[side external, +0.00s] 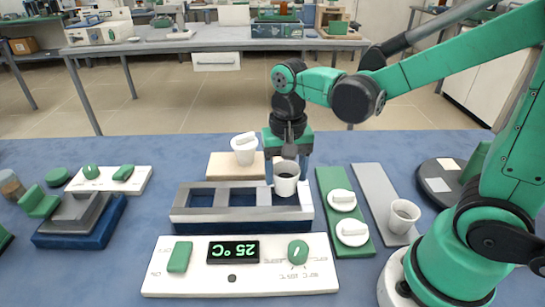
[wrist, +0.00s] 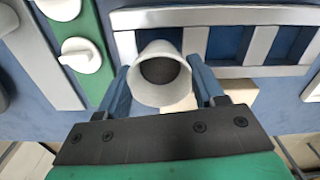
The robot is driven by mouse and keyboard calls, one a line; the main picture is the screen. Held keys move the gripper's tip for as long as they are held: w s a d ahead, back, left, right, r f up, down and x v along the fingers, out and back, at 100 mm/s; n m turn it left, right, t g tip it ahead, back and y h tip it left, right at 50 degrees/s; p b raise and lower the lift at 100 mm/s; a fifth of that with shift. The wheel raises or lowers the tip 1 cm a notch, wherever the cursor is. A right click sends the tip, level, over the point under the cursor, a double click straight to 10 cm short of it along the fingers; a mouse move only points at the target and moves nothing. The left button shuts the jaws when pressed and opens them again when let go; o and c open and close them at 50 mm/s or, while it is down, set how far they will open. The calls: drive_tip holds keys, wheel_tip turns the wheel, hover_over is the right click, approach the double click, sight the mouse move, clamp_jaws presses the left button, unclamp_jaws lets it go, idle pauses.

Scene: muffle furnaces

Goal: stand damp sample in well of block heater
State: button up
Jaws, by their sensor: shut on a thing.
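A white cup (side external: 286,182) with dark grey contents is between the blue fingers of my gripper (side external: 287,166), which is shut on it. The cup looks upright, over the right end of the block heater (side external: 240,216), a grey metal frame with square wells. Whether its base is inside the rightmost well or just above it I cannot tell. In the wrist view the cup (wrist: 163,92) shows its open mouth and dark contents between the fingers (wrist: 160,85). The heater (wrist: 215,17) lies beyond it, with open blue wells to the right.
A control panel (side external: 215,280) reading 25 °C stands in front. A lidded white cup (side external: 245,156) is on a beige slab behind. At right are a green strip (side external: 334,192) with two white lids and a grey strip (side external: 372,185) with another cup (side external: 403,215). A blue-based device (side external: 80,232) is left.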

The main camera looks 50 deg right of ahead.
sight(286, 184)
drive_tip(key=shift+f, duration=0.1)
idle(0.3)
drive_tip(key=shift+f, duration=1.5)
drive_tip(key=o, duration=1.3)
drive_tip(key=shift+o, duration=0.4)
drive_tip(key=shift+r, duration=0.1)
drive_tip(key=shift+r, duration=3.95)
